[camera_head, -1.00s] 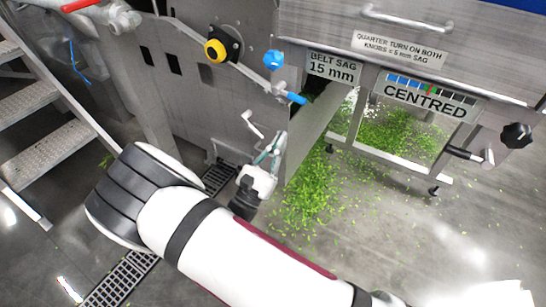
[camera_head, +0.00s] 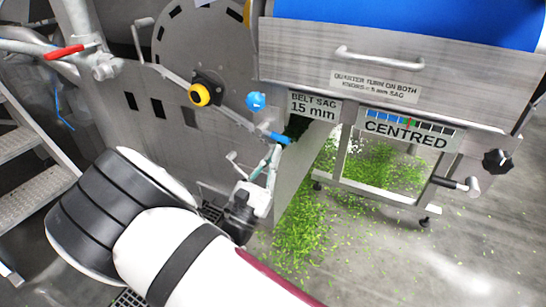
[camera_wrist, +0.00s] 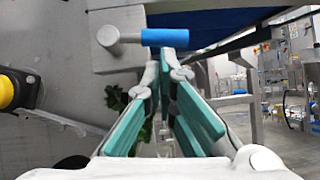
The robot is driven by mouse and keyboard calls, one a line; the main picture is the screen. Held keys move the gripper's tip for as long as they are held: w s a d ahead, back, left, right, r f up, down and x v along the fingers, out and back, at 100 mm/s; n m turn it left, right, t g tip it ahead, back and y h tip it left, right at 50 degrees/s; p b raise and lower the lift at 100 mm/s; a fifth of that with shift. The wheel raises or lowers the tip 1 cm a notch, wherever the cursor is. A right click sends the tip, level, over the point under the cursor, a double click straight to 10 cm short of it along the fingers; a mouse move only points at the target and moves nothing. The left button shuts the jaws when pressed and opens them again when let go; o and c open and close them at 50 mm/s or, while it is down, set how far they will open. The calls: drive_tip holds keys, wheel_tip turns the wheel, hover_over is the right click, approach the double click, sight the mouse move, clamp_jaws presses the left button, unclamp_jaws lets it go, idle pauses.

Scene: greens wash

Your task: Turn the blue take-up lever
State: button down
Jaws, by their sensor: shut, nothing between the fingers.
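The blue take-up lever (camera_head: 281,138) is a short blue-sleeved handle on the machine's side, left of and below the belt sag sign. In the wrist view its blue sleeve (camera_wrist: 165,37) points right from a grey shaft on a metal block (camera_wrist: 117,40). My gripper (camera_head: 272,154) is just below the lever in the head view. In the wrist view my gripper (camera_wrist: 172,66) has its teal-padded fingers drawn together at the tips, empty, just below the sleeve. I cannot tell whether the tips touch the lever.
Signs read "BELT SAG 15 mm" (camera_head: 314,106) and "CENTRED" (camera_head: 406,130). A black knob (camera_head: 497,160) is at right. Green leaves (camera_head: 300,225) litter the floor.

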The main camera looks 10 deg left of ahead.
drive_tip(key=r+n+y+p, duration=0.1)
drive_tip(key=p, duration=0.1)
drive_tip(key=n+t+y+p, duration=0.1)
drive_tip(key=p, duration=0.1)
drive_tip(key=shift+d+r+n+p, duration=0.3)
drive_tip(key=shift+r+p, duration=0.05)
idle(0.3)
drive_tip(key=s+a+f, duration=0.3)
drive_tip(key=s+f, duration=0.5)
drive_tip(key=f, duration=0.2)
drive_tip(key=shift+s, duration=0.3)
